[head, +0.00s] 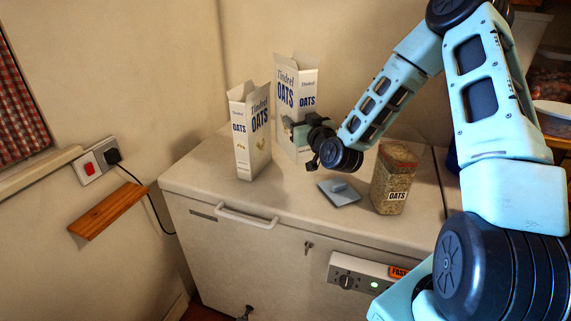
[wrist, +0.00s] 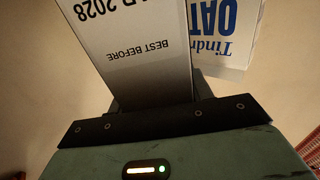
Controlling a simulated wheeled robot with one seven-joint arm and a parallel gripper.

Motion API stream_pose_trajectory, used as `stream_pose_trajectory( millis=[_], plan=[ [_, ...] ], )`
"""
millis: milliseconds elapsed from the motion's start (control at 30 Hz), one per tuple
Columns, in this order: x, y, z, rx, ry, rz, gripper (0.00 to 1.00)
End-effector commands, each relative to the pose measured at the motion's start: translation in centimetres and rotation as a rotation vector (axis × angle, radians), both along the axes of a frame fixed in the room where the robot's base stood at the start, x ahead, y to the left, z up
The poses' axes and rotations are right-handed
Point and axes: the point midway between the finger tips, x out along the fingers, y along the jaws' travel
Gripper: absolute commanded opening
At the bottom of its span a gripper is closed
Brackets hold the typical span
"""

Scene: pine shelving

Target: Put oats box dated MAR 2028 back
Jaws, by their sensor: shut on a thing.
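Two white open-topped oats boxes with blue lettering are upright over the chest freezer's lid (head: 215,178). My gripper (head: 301,132) is shut on the rear box (head: 284,72), low on its side. In the wrist view this held box (wrist: 135,45) shows a face reading "BEST BEFORE" and, upside down, a date ending in "R 2028"; the rest of the month is cut off. I cannot tell whether its base touches the lid. The other oats box (head: 252,130) stands in front and to the left; it also shows in the wrist view (wrist: 222,45), behind the held box.
A glass jar labelled OATS (head: 392,180) stands right of my gripper, full of oats. A small wooden shelf (head: 108,211) and a socket with a plug (head: 100,160) are on the left wall.

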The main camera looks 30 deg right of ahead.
Motion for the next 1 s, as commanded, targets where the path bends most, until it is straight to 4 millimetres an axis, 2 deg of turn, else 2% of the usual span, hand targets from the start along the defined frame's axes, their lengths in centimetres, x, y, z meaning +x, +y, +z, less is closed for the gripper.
stream_pose_trajectory(
  millis=[300, 567, 800, 1000],
  plan=[
    [0.0, 0.0, -4.4, 0.004, 0.002, -0.001, 0.15],
    [0.0, 0.0, -6.3, 0.001, 0.001, 0.000, 0.15],
    [0.0, 0.0, -9.3, 0.002, 0.001, 0.000, 0.15],
    [0.0, 0.0, -9.8, 0.000, -0.002, 0.000, 0.15]
  ],
)
